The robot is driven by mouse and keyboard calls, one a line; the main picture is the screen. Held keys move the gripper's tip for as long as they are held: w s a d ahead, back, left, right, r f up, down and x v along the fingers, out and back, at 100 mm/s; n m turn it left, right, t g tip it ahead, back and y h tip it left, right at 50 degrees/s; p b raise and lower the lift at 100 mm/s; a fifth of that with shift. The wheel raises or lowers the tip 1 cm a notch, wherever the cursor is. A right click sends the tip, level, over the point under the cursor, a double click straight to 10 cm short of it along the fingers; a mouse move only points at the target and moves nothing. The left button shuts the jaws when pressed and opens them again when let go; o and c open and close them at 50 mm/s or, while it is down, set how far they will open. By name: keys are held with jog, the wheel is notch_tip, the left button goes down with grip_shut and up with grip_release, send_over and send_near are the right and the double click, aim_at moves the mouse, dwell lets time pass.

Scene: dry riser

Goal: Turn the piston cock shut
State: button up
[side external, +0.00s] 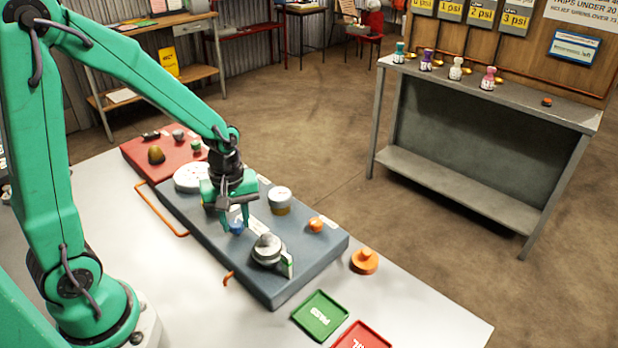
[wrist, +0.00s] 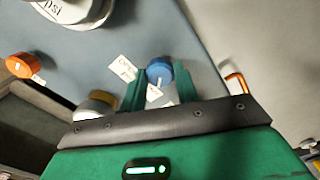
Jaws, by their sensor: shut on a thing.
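A blue knob (side external: 236,227) with a white mark stands on the dark grey slab (side external: 320,252). It also shows in the wrist view (wrist: 159,70), between the two green fingers. My gripper (side external: 237,220) points down over the slab and is shut on the blue knob, one finger on each side. White tags (wrist: 123,68) lie beside the knob; their print is too small to read, so I cannot confirm which fitting is named piston cock. The knob's lower part is partly hidden by the fingers.
Near my gripper on the slab stand a grey round fitting (side external: 267,248), a white-capped brass fitting (side external: 280,198) and an orange knob (side external: 316,224). An orange piece (side external: 364,261), a green tray (side external: 319,315) and a red tray (side external: 360,337) lie on the table's right.

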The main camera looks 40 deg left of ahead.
aim_at(234, 224)
jog(key=o, duration=1)
jog(key=shift+c, duration=0.2)
jog(key=shift+r, duration=3.95)
jog(key=shift+r, duration=0.1)
jog(key=s+d+r+m+t, duration=0.2)
jog(key=s+r+m+t, duration=0.3)
jog(key=s+r+m, duration=0.3)
notch_tip(234, 224, up, 2)
jog(key=m, duration=0.4)
jog(key=shift+s+m+t, duration=0.3)
jog(key=shift+m, duration=0.1)
